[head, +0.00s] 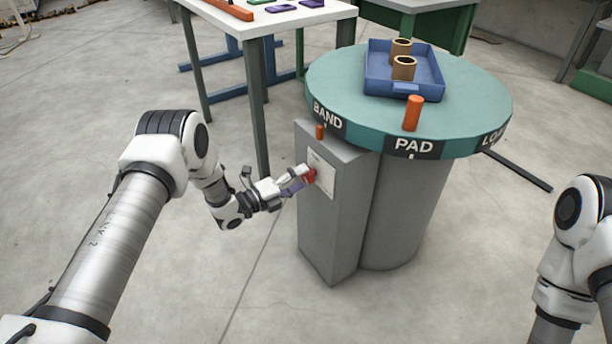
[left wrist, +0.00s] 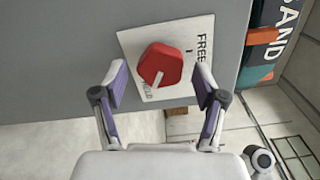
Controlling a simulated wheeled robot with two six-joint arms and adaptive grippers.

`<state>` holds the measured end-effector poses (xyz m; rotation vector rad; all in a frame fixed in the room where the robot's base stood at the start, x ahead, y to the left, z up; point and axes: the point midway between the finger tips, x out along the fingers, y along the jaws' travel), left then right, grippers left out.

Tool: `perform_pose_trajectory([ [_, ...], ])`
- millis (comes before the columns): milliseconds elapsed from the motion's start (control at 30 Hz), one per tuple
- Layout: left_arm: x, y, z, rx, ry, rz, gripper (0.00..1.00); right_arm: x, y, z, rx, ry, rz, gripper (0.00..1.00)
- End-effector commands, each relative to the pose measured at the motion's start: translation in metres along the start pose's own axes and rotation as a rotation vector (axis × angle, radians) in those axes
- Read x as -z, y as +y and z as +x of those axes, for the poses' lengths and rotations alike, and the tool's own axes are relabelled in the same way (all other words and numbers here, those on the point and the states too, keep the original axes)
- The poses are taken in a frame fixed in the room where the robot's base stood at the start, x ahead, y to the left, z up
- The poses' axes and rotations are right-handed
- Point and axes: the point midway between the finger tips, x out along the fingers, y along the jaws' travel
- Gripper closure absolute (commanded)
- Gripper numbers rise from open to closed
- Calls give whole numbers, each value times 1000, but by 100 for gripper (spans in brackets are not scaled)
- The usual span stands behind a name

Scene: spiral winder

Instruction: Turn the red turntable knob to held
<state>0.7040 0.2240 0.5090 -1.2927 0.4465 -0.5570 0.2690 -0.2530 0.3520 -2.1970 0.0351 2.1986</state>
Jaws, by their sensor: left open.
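The red knob (head: 311,176) sits on a white label plate (head: 322,172) on the side of the grey pedestal box (head: 330,230). In the left wrist view the knob (left wrist: 160,65) lies between the two purple-padded fingers of my left gripper (left wrist: 161,72), which is open. The fingertips are beside the knob; I cannot tell whether they touch it. The white mark on the knob appears to point toward the HELD lettering; FREE is on the right of the plate. In the head view my left gripper (head: 300,179) is at the knob and partly covers it. My right gripper is out of view.
The green turntable (head: 335,85) above the pedestal reads BAND, PAD and part of another label. A white table (head: 272,24) stands behind left. The floor in front is clear.

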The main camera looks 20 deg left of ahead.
Motion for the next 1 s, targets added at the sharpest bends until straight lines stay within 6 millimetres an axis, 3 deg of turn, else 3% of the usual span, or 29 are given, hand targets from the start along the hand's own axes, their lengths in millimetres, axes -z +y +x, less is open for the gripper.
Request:
perform_pose_trajectory([
  [200, -2, 0, -58, -2, -6, -3, 29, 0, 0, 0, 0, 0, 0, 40],
  [400, -1, -1, -90, 2, -2, 0, 29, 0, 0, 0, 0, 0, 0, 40],
  [900, 0, 0, -94, 1, 0, 1, 29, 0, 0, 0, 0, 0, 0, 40],
  [1000, 11, -2, -86, 2, 27, 3, 29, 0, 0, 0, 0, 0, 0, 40],
])
